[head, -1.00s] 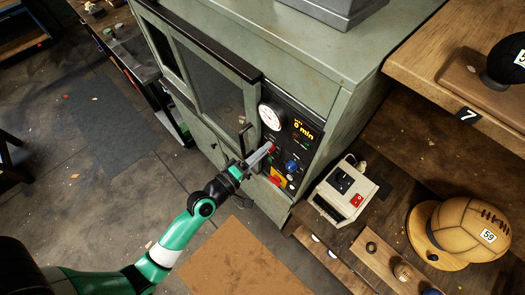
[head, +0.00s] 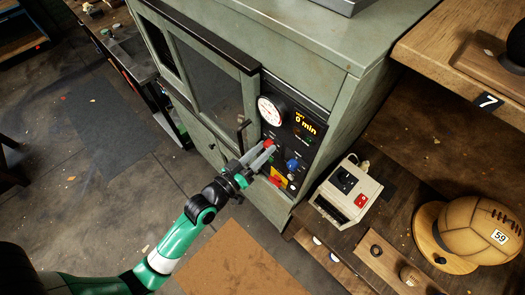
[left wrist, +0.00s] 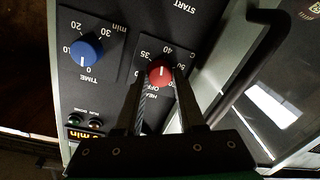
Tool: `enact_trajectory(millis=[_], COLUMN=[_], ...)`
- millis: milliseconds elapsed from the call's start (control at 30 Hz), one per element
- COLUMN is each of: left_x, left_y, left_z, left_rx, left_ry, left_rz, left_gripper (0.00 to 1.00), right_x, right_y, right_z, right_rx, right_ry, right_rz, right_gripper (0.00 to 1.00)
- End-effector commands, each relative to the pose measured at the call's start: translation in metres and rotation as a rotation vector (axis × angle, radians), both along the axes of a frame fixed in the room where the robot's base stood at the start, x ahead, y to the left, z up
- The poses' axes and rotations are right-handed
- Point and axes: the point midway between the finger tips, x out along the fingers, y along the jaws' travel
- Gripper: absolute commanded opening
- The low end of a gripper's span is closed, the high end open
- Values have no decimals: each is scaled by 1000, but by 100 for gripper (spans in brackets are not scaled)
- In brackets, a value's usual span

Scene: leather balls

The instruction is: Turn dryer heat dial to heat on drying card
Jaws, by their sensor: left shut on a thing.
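The dryer is a grey-green cabinet (head: 325,85) with a black control panel (head: 296,120). Its red heat dial (left wrist: 160,71) has a white mark and a scale with 35 and 40 printed beside it; in the head view the dial (head: 268,142) is partly behind my fingers. My left gripper (left wrist: 158,84) is shut on the red heat dial, one finger on each side; it also shows in the head view (head: 267,152). I cannot identify a drying card for certain. My right gripper is not in view.
A blue time dial (left wrist: 86,52) at 0 sits beside the heat dial. The display (head: 305,126) reads 0 min. The door handle (head: 242,130) is close to my gripper. A cream box (head: 345,193) and a leather ball (head: 478,230) stand at the right.

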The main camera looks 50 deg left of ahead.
Motion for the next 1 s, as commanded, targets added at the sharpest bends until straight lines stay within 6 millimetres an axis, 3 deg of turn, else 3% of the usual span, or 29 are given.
enact_trajectory(millis=[400,967,1000], left_x=[0,0,0], left_y=[0,0,0], left_z=[-1,0,0], left_rx=[219,255,254], left_ry=[10,12,13], left_rz=[0,1,0], left_gripper=[0,0,42], right_x=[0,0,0], right_y=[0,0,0], right_z=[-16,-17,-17], right_rx=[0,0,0], right_ry=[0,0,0], right_rz=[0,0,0], right_gripper=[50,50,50])
